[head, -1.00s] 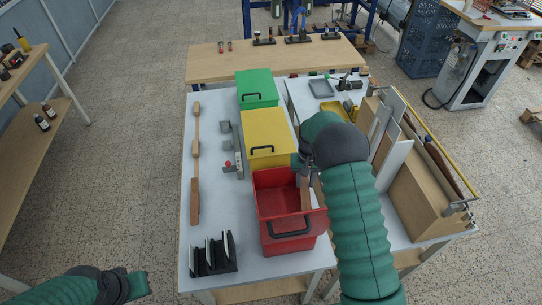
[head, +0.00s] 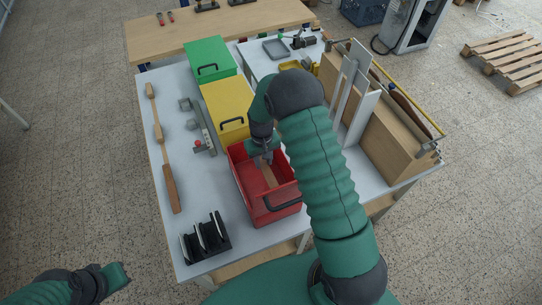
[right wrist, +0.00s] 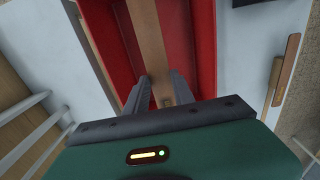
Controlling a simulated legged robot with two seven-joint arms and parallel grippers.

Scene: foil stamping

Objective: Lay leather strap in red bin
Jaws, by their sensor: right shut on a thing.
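The red bin (head: 262,214) stands open on the grey table, in the lower middle of the head view; its red walls also show in the right wrist view (right wrist: 201,35). My right gripper (head: 266,156) is over the bin's far end, shut on the brown leather strap (head: 268,175). In the right wrist view, the strap (right wrist: 147,40) runs from between the fingers (right wrist: 160,97) along the bin, between its walls. Whether the strap touches the floor is unclear. My left gripper (head: 117,279) is at the lower left, away from the table; its jaws are unclear.
A yellow bin (head: 226,101) and a green bin (head: 205,57) stand behind the red one. A black rack (head: 206,240) is at the front left, and a long wooden piece (head: 159,135) lies along the left edge. A wooden box with upright boards (head: 387,132) stands right.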

